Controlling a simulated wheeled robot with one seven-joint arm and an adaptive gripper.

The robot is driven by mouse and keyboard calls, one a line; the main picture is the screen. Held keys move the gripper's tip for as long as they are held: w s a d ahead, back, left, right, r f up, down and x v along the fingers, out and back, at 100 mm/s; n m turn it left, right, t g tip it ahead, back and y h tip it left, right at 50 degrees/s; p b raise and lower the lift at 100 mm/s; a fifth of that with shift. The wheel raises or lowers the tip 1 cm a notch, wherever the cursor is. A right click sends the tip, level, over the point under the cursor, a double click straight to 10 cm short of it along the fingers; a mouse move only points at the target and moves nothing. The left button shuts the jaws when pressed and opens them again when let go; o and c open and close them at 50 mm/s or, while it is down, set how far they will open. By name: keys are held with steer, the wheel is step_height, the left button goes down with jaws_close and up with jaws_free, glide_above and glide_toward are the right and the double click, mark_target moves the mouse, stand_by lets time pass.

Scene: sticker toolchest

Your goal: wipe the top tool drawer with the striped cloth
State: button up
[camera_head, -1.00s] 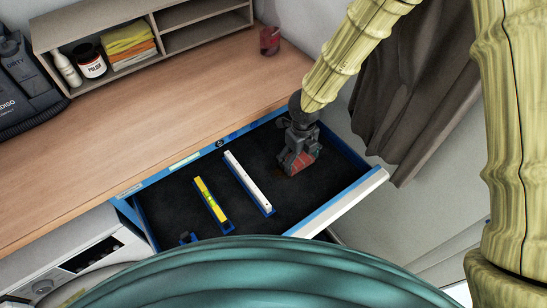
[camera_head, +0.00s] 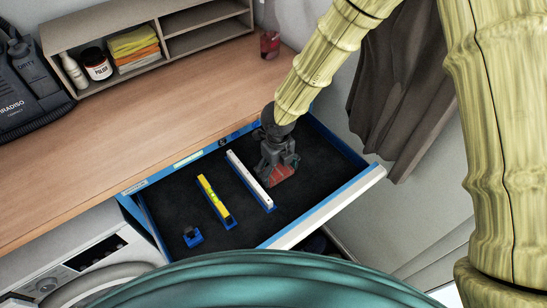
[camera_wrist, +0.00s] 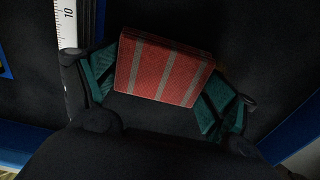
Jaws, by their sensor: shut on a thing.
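The top tool drawer (camera_head: 312,172) is pulled open, with a black lined bottom and blue walls. My gripper (camera_head: 282,170) is inside the drawer, in its right half, pointing down. It is shut on the striped cloth (camera_wrist: 165,68), a red folded pad with grey stripes, which also shows below the fingers in the head view (camera_head: 285,175). The cloth is at or just above the drawer bottom; I cannot tell whether it touches. In the wrist view the green-padded fingers grip it from both sides.
In the drawer a white ruler (camera_head: 249,181) lies just left of my gripper, with a yellow level (camera_head: 213,198) and a small blue holder (camera_head: 192,237) farther left. The wooden worktop (camera_head: 150,135) carries a shelf (camera_head: 205,48) and a red cup (camera_head: 270,44). A dark curtain (camera_head: 398,95) hangs at right.

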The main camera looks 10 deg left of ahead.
steer(key=shift+s+a, duration=0.3)
step_height(320, 180, up, 4)
steer(key=shift+d+f+p, duration=0.1)
steer(key=shift+f+p, duration=0.05)
steer(key=shift+p, duration=1)
steer(key=shift+r+p, duration=1.8)
steer(key=shift+r, duration=0.5)
